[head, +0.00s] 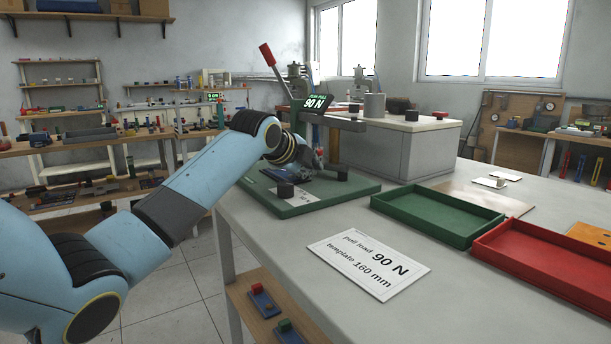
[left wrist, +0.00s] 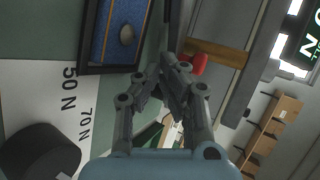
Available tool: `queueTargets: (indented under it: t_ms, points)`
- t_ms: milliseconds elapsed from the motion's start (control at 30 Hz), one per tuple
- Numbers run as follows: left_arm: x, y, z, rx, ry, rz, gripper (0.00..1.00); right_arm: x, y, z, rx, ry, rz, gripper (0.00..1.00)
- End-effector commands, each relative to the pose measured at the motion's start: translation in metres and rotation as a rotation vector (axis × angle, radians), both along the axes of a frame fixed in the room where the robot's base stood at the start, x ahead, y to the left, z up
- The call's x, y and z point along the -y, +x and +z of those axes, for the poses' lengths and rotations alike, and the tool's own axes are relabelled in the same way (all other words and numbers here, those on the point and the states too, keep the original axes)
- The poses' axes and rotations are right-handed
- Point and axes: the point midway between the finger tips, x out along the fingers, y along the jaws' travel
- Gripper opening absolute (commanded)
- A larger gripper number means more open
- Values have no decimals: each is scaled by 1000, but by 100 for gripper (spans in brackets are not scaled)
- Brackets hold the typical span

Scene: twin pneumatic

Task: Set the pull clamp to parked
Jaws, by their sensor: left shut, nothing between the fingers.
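A pull-test device stands on a green base plate (head: 320,200) on the table, with a raised red-tipped lever (head: 268,58) and a display (head: 316,103) reading 90 N. I cannot tell which part is the pull clamp. My left gripper (head: 314,160) is low at the device, partly hidden by my arm. In the left wrist view its fingers (left wrist: 168,82) are shut and empty. They are near a blue panel with a metal knob (left wrist: 126,35) and a red part (left wrist: 199,64). A black knob (left wrist: 38,152) sits beside a white scale (left wrist: 45,95) marked 50 N and 70 N. My right gripper is out of view.
A card (head: 369,263) reading pull load 90 N, template 160 mm lies in front. A green tray (head: 437,232) and a red tray (head: 545,278) stand to the right. A grey box (head: 405,150) stands behind the device. The front table surface around the card is clear.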

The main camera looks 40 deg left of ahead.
Motion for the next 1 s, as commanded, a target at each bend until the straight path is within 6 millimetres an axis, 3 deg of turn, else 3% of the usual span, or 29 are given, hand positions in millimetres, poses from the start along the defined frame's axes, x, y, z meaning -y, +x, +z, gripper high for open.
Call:
queueTargets:
  t_ms: [467,1000]
  points:
    - [2,1,0,-1,0,-4,0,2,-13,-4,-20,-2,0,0]
    - [-2,6,1,0,0,-79,0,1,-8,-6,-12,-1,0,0]
